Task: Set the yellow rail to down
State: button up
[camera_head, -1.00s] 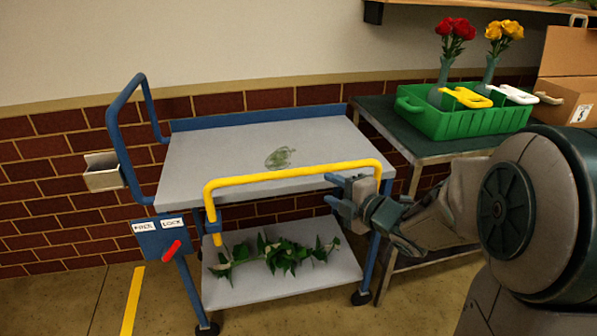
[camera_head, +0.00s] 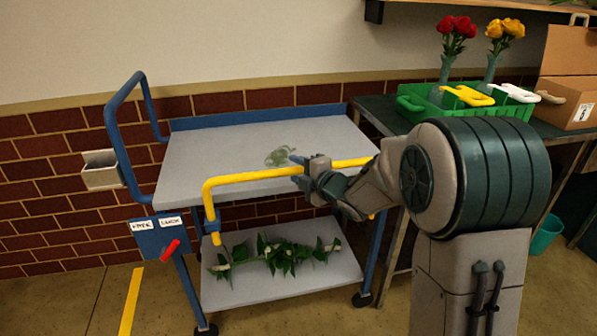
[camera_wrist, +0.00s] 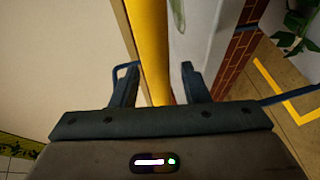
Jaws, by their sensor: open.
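The yellow rail (camera_head: 245,177) runs along the front edge of the blue cart's grey top (camera_head: 215,150). It stands raised, its bar a little above the top's level. My gripper (camera_head: 298,170) is at the bar, right of its middle, with the jaws open and pointing left in the head view. In the wrist view the yellow rail (camera_wrist: 150,55) runs between the two open dark fingers (camera_wrist: 160,90), and I see a gap on the right side. My arm hides part of the rail's right end.
A red lever (camera_head: 170,250) sits below the FREE and LOCK labels on the cart. A glassy green item (camera_head: 280,157) lies on the top. Leafy stems (camera_head: 275,255) lie on the lower shelf. A green crate (camera_head: 465,118) stands on the right table.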

jog(key=shift+c, duration=0.2)
grip_shut()
notch_tip(320, 180, down, 9)
jog(key=b, duration=0.8)
jog(key=shift+b, duration=0.4)
jog(key=shift+s, duration=0.1)
jog(key=shift+o, duration=0.2)
grip_release()
jog(key=shift+f, duration=0.1)
jog(key=shift+s+d+r, duration=0.15)
jog(key=shift+d+r, duration=0.1)
jog(key=p+v, duration=0.3)
jog(key=v, duration=1)
